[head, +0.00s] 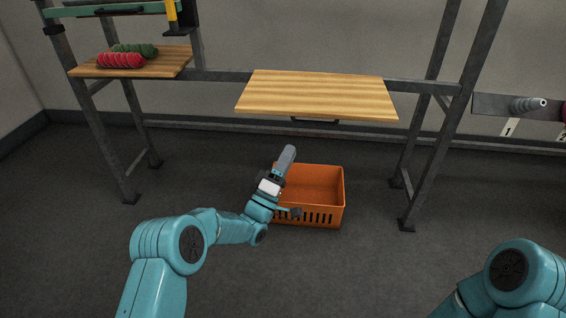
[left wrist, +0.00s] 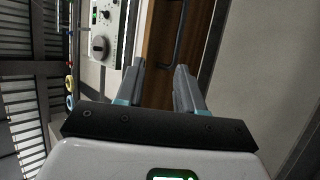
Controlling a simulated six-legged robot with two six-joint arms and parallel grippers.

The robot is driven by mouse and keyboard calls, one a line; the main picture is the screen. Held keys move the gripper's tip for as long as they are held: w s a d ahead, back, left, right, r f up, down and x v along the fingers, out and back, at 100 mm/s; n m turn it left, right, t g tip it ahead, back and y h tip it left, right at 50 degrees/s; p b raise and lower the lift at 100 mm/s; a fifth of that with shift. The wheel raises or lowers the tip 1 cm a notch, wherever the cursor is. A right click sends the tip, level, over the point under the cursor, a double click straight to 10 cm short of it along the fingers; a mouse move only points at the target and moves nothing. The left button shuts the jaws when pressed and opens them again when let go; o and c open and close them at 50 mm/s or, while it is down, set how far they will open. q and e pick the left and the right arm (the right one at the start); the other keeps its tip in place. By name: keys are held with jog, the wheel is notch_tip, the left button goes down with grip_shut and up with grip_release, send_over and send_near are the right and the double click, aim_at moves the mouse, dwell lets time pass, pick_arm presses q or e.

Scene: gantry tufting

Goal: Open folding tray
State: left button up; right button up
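The folding tray (head: 318,95) is a light wooden board on the grey frame, seen from above as a flat surface in the head view. A dark handle (head: 315,121) shows under its front edge. In the left wrist view a brown wooden panel (left wrist: 159,35) with a dark bar handle (left wrist: 180,45) lies beyond the fingers. My left gripper (head: 287,153) is below and in front of the board, apart from the handle. Its two fingers (left wrist: 159,68) are spread with nothing between them. My right gripper is out of view.
An orange crate (head: 340,210) stands on the floor behind my left gripper. A wooden shelf (head: 165,64) with red and green yarn rolls (head: 120,60) is at the left. Grey frame legs (head: 440,145) stand on both sides. A numbered rack (head: 490,105) is at the right.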

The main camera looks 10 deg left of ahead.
pick_arm(q)
jog(key=shift+v, duration=1.3)
